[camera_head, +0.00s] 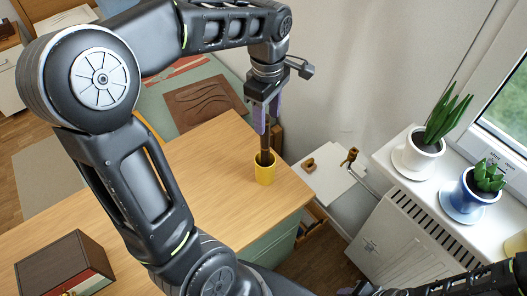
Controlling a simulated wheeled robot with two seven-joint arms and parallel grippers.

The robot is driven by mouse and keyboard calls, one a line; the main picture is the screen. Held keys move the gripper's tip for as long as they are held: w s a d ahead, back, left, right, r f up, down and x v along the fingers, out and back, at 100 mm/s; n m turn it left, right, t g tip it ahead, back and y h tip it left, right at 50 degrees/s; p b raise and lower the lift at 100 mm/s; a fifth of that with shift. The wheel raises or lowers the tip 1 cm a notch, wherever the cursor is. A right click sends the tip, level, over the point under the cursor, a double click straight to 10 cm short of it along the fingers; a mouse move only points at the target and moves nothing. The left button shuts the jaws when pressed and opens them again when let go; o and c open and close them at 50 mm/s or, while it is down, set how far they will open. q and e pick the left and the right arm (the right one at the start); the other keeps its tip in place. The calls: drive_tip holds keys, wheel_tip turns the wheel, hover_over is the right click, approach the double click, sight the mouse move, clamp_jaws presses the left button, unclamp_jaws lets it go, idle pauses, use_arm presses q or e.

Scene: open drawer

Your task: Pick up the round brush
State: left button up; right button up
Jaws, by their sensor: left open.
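The brush (265,143) looks like a thin brown upright stick standing in a small yellow cup (264,175) near the far right corner of the wooden desk. My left gripper (267,128) points down from above the cup. Its two purple-tipped fingers are open, with the brush's upper part appearing between or just behind them; I cannot tell whether they touch it. The brush's top is hidden by the gripper and its lower end by the cup. My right gripper (364,289) shows only in part at the bottom edge, away from the desk.
The wooden desk (215,165) is clear around the cup. A dark brown box (62,262) sits at its near left. To the right are a white radiator (410,240) and a windowsill with two potted plants (420,150). A small white surface (325,175) holds wooden figures.

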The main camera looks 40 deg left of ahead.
sight(266, 136)
use_arm(q)
wheel_tip(266, 136, down, 3)
drive_tip(key=shift+r, duration=0.15)
drive_tip(key=shift+a, duration=0.1)
wheel_tip(266, 136, down, 5)
drive_tip(key=shift+a+f+p, duration=0.1)
drive_tip(key=shift+p, duration=0.7)
clamp_jaws()
idle(0.5)
